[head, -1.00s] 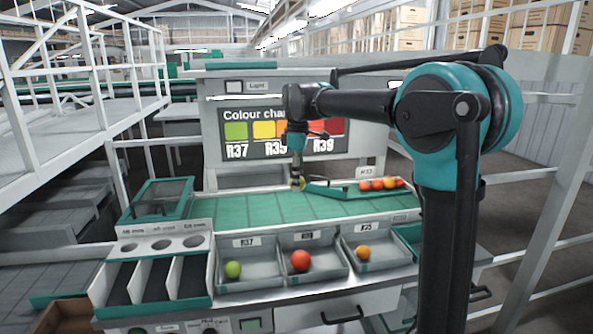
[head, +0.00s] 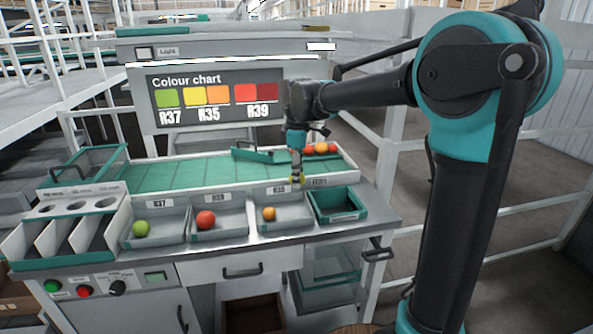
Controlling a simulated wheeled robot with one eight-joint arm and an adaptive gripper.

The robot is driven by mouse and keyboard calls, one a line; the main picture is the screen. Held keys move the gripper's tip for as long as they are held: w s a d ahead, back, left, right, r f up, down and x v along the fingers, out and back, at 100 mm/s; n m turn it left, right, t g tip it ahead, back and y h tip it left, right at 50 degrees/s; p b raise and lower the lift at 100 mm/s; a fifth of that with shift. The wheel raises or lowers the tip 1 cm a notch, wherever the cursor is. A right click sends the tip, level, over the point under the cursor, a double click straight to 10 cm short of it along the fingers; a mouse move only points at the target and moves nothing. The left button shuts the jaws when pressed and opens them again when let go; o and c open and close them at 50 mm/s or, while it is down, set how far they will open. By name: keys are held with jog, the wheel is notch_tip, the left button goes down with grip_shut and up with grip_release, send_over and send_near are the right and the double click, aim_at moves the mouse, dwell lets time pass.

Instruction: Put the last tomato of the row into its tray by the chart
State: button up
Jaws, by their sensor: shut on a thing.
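My gripper (head: 297,179) points down above the back edge of the third tray's side of the bench. It is shut on a small yellowish thing, probably a tomato, mostly hidden by the fingers. The colour chart (head: 216,101) shows green over R37, yellow and orange over R35, reds over R39. The left tray (head: 160,238), marked R37, holds a green tomato (head: 140,228). The middle tray (head: 231,230), marked R39, holds a red tomato (head: 206,220). The third tray (head: 291,221) holds an orange tomato (head: 269,214); its label reads R35 in the earlier view.
A green tray (head: 339,205) right of the third looks empty. A slotted rack (head: 62,238) stands at left. The green mat (head: 180,175) is largely clear.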

jog(key=shift+f, duration=4.95)
jog(key=shift+f, duration=0.6)
jog(key=o, duration=0.9)
jog(key=c, duration=0.4)
jog(key=shift+o, duration=0.2)
jog(key=shift+r, duration=0.1)
jog(key=shift+r, duration=3.4)
jog(key=shift+s, duration=0.15)
